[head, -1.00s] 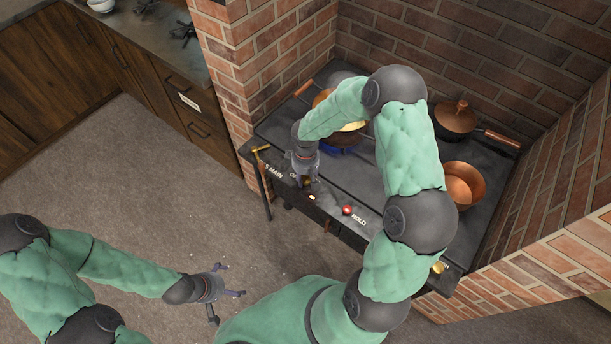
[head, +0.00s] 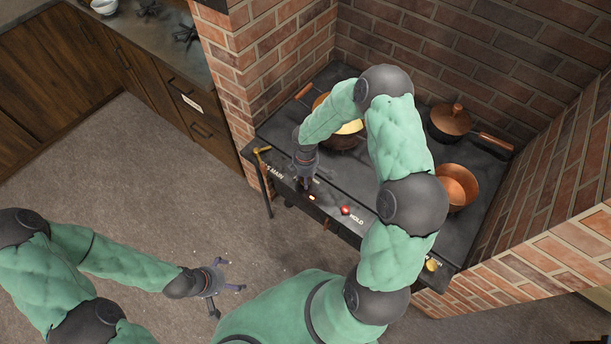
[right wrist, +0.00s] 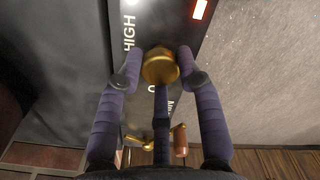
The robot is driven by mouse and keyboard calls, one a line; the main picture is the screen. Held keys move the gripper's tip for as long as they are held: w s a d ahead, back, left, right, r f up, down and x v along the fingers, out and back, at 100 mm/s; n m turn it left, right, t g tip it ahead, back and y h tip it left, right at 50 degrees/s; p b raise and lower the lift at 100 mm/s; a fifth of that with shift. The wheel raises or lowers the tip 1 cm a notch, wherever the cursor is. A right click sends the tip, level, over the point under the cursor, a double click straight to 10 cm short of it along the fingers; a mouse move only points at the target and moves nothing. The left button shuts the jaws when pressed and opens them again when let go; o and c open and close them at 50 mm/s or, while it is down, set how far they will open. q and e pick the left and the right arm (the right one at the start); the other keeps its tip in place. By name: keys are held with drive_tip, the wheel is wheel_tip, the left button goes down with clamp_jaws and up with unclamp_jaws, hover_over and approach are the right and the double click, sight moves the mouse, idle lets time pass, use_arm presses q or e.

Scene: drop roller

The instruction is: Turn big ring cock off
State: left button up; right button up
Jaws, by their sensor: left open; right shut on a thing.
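A round brass knob (right wrist: 160,66) on the dark stove front sits between my right fingers in the right wrist view, with the word HIGH printed beside it. I take it for the big ring cock; its own label is partly hidden. My right gripper (right wrist: 158,78) is shut on this knob. In the head view my right gripper (head: 306,184) is at the stove's front edge and hides the knob. A pan with pale yellow contents (head: 350,127) stands on the ring behind it; no blue flame shows under it. My left gripper (head: 226,276) is open and empty above the floor.
The stove (head: 390,165) also carries a lidded copper pot (head: 452,121) and an open copper pan (head: 457,186). A brass lever (head: 262,152) marked MAIN, a lit orange lamp (head: 312,198), a red HOLD button (head: 345,210) and another brass knob (head: 431,265) line its front. Brick walls enclose it.

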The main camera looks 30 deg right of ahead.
drive_tip(key=shift+n, duration=0.5)
drive_tip(key=o, duration=1.1)
drive_tip(key=shift+o, duration=0.2)
wheel_tip(320, 180, up, 12)
drive_tip(key=s+a+f+m+y, duration=0.4)
drive_tip(key=s+a+f+m, duration=1.2)
drive_tip(key=s+a, duration=0.1)
drive_tip(key=shift+a+f, duration=0.3)
drive_tip(key=shift+a, duration=0.25)
